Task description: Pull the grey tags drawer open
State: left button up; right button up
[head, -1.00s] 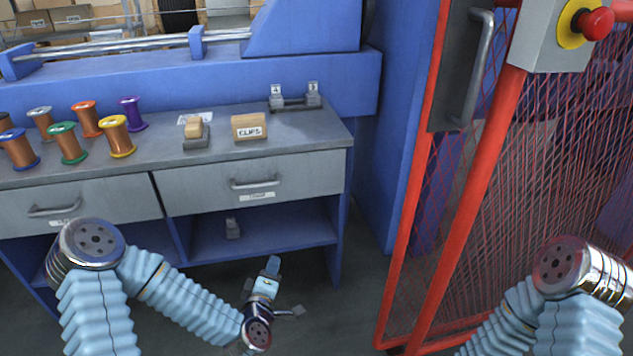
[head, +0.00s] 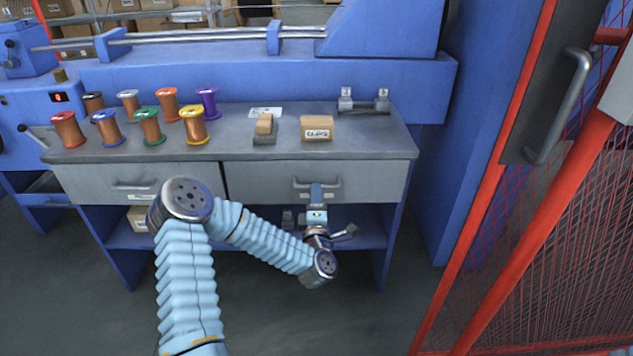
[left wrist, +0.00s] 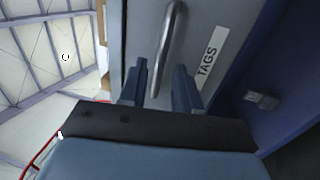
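The grey tags drawer (head: 255,183) is the right one of two drawers under the bench top, and it is shut. Its bar handle (head: 302,184) shows in the head view, partly behind my gripper. My left gripper (head: 317,190) is just in front of this handle. In the left wrist view the two blue fingers (left wrist: 158,85) stand apart, with the handle (left wrist: 170,45) running between them. I cannot tell whether they touch it. The label TAGS (left wrist: 207,58) is beside the handle. My right gripper is not in view.
Wire spools (head: 195,126), a stamp-like block (head: 264,128) and a CLIPS box (head: 317,128) stand on the bench top (head: 230,150). A second grey drawer (head: 90,182) is on the left. A red mesh gate (head: 510,190) stands at the right. The floor before the bench is clear.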

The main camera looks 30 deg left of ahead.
pick_arm(q)
jog(key=shift+x, duration=1.95)
grip_shut()
jog(key=shift+f, duration=0.1)
